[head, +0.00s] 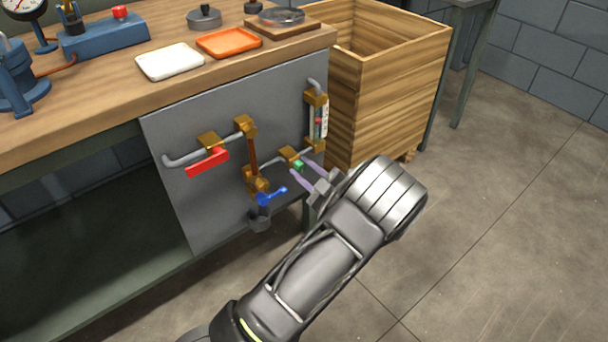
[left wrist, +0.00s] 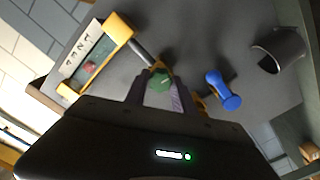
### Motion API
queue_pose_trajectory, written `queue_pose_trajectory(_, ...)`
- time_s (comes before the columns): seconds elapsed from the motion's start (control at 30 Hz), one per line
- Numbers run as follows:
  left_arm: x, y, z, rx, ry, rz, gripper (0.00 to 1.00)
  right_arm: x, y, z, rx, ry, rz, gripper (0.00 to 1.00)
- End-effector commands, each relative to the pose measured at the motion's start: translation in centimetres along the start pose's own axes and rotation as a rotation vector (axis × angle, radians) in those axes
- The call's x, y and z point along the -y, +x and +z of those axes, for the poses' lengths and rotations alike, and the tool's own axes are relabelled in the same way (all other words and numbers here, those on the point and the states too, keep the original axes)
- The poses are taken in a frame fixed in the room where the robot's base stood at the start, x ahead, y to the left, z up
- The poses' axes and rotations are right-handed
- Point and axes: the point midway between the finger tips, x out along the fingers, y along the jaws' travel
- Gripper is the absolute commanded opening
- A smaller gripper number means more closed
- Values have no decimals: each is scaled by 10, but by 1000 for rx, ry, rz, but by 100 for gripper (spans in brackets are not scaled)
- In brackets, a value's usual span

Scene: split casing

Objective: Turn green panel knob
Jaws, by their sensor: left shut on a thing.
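The green knob (head: 298,164) sits on a brass valve body (head: 288,153) low on the right part of the grey panel (head: 205,110). My left gripper (head: 306,173) reaches it from the right front, its purple fingers on either side of the knob. In the left wrist view the green knob (left wrist: 159,80) shows between the two fingertips (left wrist: 158,88), which are shut on it. The fingers hide part of the knob's sides. My right gripper is in neither view.
A red lever handle (head: 207,162), a blue handle (head: 271,196) and a sight gauge with a red float (head: 319,120) are close by on the panel. A dark cup (head: 259,220) is below. A wooden crate (head: 390,95) stands to the right.

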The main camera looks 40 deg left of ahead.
Motion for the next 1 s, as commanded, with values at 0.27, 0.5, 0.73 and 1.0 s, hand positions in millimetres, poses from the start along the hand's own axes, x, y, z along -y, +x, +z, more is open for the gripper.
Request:
queue_pose_trajectory(0.27,0,0,0,2,-44,1,0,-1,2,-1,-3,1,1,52)
queue_pose_trajectory(0.5,0,0,0,2,-42,0,44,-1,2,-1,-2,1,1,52)
queue_pose_trajectory(0.73,0,0,0,1,-42,0,52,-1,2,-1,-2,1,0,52)
queue_pose_trajectory(1.0,-1,-9,0,3,-42,1,52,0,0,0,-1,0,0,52)
